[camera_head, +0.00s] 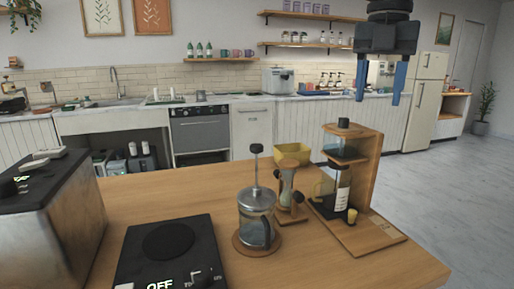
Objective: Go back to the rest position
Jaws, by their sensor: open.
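My gripper (376,96) hangs at the upper right of the head view, pointing down. Its two blue fingers are spread apart with nothing between them. It is in the air, above and to the right of the wooden coffee stand (367,170), and touches nothing that I can see. Below it on the wooden cart top (150,192) stand a French press (257,215) with its plunger rod raised, a small wooden-collared glass piece (287,180), and the stand with a dark bottle-like vessel (342,183).
A black hot plate (170,255) reading OFF lies at the front left. A metal machine (55,225) stands at the left edge. A yellow container (298,153) sits behind the glass piece. Open floor (460,190) lies right of the cart. Kitchen counters line the back wall.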

